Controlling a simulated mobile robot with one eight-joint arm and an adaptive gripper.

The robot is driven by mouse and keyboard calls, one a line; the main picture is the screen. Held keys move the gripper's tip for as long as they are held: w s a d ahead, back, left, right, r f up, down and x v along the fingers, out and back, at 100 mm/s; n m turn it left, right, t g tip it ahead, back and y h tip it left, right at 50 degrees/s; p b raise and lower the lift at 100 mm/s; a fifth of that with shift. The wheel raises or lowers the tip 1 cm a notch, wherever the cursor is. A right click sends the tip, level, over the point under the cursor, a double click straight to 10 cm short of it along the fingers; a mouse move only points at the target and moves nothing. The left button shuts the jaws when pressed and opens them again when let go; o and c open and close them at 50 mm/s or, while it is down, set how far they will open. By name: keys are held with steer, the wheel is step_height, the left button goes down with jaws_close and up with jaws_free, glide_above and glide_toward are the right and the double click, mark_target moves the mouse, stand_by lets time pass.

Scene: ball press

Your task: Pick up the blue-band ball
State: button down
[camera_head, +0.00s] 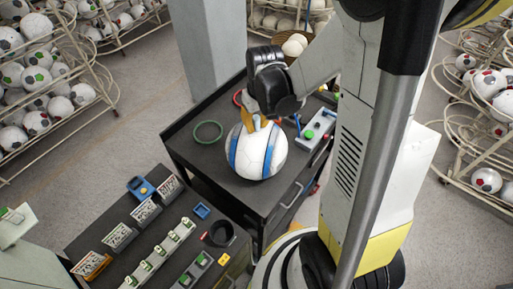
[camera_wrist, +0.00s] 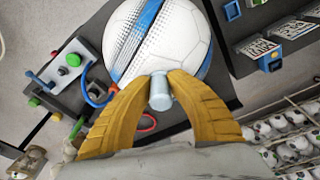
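The blue-band ball (camera_head: 257,152) is white with broad blue bands. It is on the black top of the cart (camera_head: 198,159); its underside is hidden, so I cannot tell whether it touches the top. The ball fills the upper middle of the wrist view (camera_wrist: 170,40). A short pale blue-grey peg (camera_wrist: 160,94) shows at the ball's near edge and seems attached to it. My gripper (camera_wrist: 160,88) has two yellow curved fingers closed in on this peg, one tip on each side. In the head view my gripper (camera_head: 254,121) is at the ball's upper side.
A green ring (camera_head: 207,132) lies left of the ball, and a grey device with coloured knobs (camera_head: 317,128) lies right. A dark bench with labelled racks (camera_head: 120,236) stands in front left. Ball racks (camera_head: 42,92) line the sides, and a grey pillar (camera_head: 207,45) stands behind the cart.

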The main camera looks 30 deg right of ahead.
mark_target(256, 117)
steer(key=shift+r, duration=0.2)
steer(key=shift+r, duration=1.9)
steer(key=s+d+r, duration=0.4)
steer(key=d+r, duration=0.3)
steer(key=d, duration=0.4)
steer(key=shift+s+b, duration=0.15)
steer(key=shift+b, duration=0.2)
steer(key=shift+a, duration=0.1)
